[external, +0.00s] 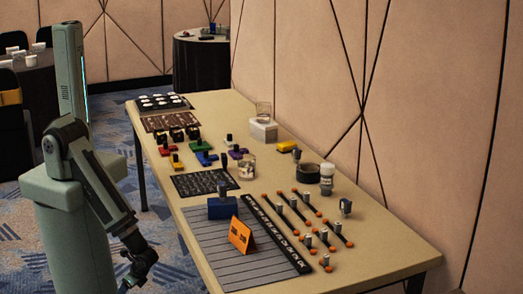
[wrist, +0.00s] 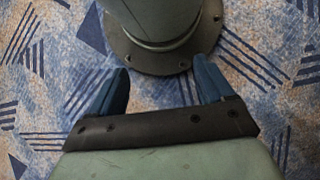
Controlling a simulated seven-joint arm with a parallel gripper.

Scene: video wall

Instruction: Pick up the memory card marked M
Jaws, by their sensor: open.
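I cannot pick out a memory card marked M; any letters on the table pieces are too small to read in the external view. Small grey knobbed pieces (external: 309,228) stand along short dark bars with orange ends at the table's near right. A blue block (external: 222,208) with a grey upright piece on it stands left of them. My gripper (wrist: 161,65) is open and empty in the wrist view, with two blue fingers over the carpet. In the external view my gripper hangs low, left of the table and away from all the pieces.
The long tan table (external: 350,270) stands along a panelled wall. It holds a grey lined mat (external: 225,262), an orange folded sign (external: 241,236), a dark marked strip (external: 275,234), a black roll (external: 307,174), a glass jar (external: 247,168) and coloured blocks (external: 201,145). Carpet lies beside the table.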

